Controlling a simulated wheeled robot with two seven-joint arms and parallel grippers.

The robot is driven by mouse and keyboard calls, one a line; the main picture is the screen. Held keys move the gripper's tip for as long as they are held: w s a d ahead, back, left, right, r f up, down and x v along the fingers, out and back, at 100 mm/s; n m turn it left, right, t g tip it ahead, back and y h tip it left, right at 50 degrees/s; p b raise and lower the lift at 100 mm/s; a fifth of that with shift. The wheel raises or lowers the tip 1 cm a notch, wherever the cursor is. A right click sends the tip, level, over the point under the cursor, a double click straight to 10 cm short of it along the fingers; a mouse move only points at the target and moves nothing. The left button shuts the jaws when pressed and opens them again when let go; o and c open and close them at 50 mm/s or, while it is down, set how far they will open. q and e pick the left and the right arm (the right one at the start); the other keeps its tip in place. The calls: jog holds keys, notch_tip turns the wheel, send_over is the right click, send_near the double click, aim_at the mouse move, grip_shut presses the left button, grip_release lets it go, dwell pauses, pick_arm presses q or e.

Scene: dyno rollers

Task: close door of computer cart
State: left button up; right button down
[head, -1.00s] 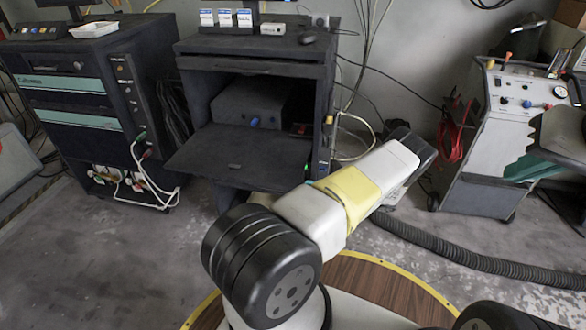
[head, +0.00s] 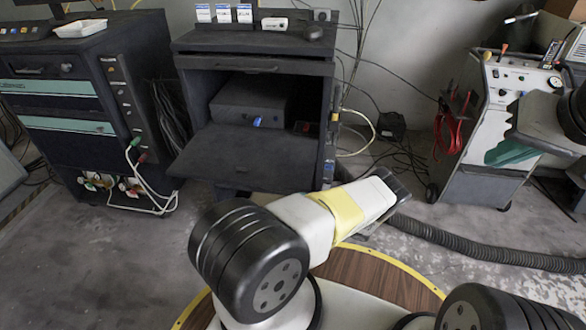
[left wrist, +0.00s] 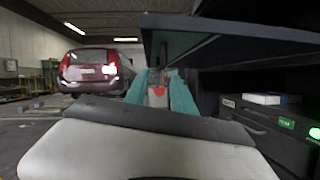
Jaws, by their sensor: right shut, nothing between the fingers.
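The computer cart (head: 252,68) is a dark cabinet at the back, left of centre in the head view. Its door (head: 238,158) is folded down and sticks out flat below the open compartment. My left arm crosses in front of the cart's lower right; its gripper is hidden in the head view. In the left wrist view, the teal fingers of my left gripper (left wrist: 160,92) are apart, just below a dark panel (left wrist: 235,45), which looks like the door. My right gripper (head: 512,151) is shut and empty at the right, in front of the grey machine.
A dark box with a blue knob (head: 257,121) sits inside the compartment. A second dark cabinet (head: 60,105) with cables stands at left. A grey wheeled machine (head: 495,120) stands at right. A black hose (head: 480,252) lies on the floor. A car (left wrist: 95,70) is far behind.

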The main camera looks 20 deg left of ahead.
pick_arm(q)
jog(key=x, duration=0.7)
jog(key=shift+a+r, duration=0.1)
jog(key=shift+a, duration=0.1)
grip_shut()
dwell(1.2)
